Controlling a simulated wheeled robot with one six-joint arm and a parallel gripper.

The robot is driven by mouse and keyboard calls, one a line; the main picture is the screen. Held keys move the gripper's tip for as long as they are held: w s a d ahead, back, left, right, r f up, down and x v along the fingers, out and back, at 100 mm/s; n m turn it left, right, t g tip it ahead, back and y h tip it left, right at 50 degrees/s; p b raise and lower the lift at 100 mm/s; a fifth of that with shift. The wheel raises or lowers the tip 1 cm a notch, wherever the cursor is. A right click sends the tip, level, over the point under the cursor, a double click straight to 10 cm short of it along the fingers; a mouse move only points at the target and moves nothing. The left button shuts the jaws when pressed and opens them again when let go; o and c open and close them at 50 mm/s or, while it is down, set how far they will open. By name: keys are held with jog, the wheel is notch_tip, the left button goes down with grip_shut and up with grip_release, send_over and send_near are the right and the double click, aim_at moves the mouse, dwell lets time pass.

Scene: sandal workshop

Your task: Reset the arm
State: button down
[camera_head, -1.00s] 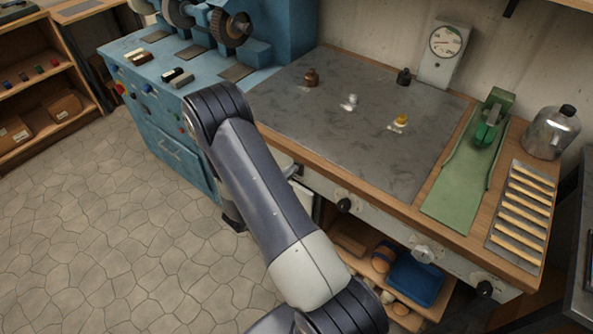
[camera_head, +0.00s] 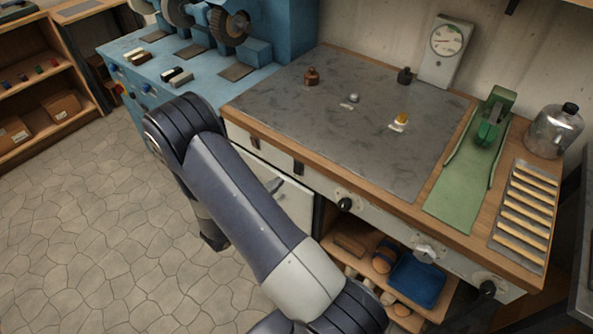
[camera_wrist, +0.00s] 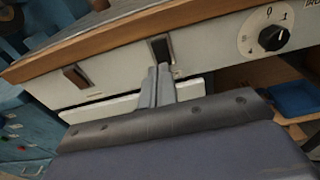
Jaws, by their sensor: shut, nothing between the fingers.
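My gripper (camera_wrist: 158,72) shows in the wrist view with its two grey fingers together and nothing between them. The fingertips appear in front of the workbench's front panel (camera_wrist: 205,45), just below a dark switch (camera_wrist: 161,48); I cannot tell how far apart they are. In the head view my arm (camera_head: 240,205) rises from the bottom edge to a bent joint at the left front of the bench, then drops. The gripper's fingers are hidden there.
The workbench (camera_head: 290,95) carries small bottles, a dial gauge (camera_head: 446,45), a green tool (camera_head: 490,130), a slatted rack (camera_head: 525,215) and a glass jar (camera_head: 553,130). A blue machine (camera_head: 285,35) stands behind left. A blue bin (camera_head: 417,280) sits below. Floor at left is clear.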

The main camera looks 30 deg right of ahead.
aim_at(297, 165)
jog(key=shift+s+a, duration=0.2)
jog(key=shift+a, duration=0.25)
jog(key=x, duration=0.2)
jog(key=p+x, duration=0.1)
jog(key=x, duration=0.5)
jog(key=shift+r, duration=0.4)
jog(key=shift+a, duration=0.15)
